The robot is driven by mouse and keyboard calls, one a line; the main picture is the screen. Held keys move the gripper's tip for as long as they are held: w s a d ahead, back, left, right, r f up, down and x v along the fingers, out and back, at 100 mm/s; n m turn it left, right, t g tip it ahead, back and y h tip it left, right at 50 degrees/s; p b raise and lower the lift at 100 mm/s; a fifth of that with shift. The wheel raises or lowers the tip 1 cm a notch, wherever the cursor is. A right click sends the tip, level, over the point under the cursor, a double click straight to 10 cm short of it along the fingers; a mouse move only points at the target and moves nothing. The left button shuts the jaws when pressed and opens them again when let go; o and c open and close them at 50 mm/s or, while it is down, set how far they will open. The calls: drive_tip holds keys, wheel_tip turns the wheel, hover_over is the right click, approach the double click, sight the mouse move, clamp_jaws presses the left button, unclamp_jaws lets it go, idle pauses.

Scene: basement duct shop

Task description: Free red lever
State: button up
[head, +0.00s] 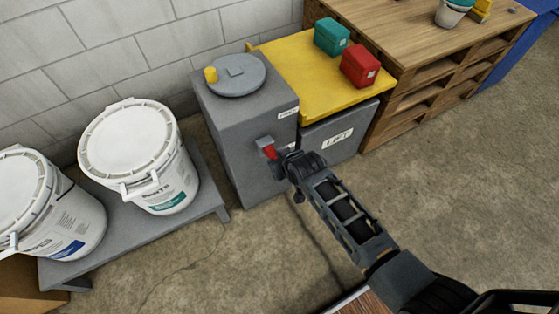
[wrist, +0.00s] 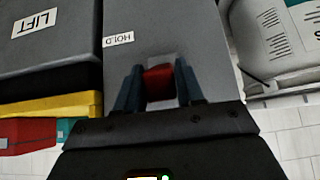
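The red lever (head: 269,152) sits on a grey bracket (head: 264,142) on the front of the tall grey cabinet (head: 235,150). My gripper (head: 284,156) is at the lever, in front of the cabinet. In the wrist view the two fingers of my gripper (wrist: 159,85) stand on either side of the red lever (wrist: 159,84). The red fills the space between them, with no clear gap. Part of the lever is hidden by the fingers. A small label reading HOLD (wrist: 118,39) is on the cabinet face beside the lever.
A lower grey unit marked LIFT (head: 337,140) has a yellow top (head: 300,82) carrying a green box (head: 331,37) and a red box (head: 360,65). White buckets (head: 130,140) stand on a low grey platform (head: 205,200) at left. The floor at right is clear.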

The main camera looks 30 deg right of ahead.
drive_tip(key=o, duration=0.3)
drive_tip(key=shift+o, duration=0.2)
drive_tip(key=p+v, duration=0.1)
drive_tip(key=v, duration=0.6)
drive_tip(key=shift+s+r, duration=0.2)
drive_tip(key=shift+r, duration=0.15)
drive_tip(key=s+d+r+t, duration=0.15)
drive_tip(key=s+r, duration=0.25)
drive_tip(key=s, duration=0.7)
drive_tip(key=s+a+r+t, duration=0.15)
drive_tip(key=s+r, duration=0.25)
drive_tip(key=s, duration=0.7)
drive_tip(key=s+r+t, duration=0.2)
drive_tip(key=s+r, duration=0.4)
drive_tip(key=r, duration=0.4)
drive_tip(key=s+r+t, duration=0.2)
drive_tip(key=s+r, duration=0.4)
drive_tip(key=r, duration=0.4)
drive_tip(key=shift+s+r, duration=0.2)
drive_tip(key=shift+s, duration=0.05)
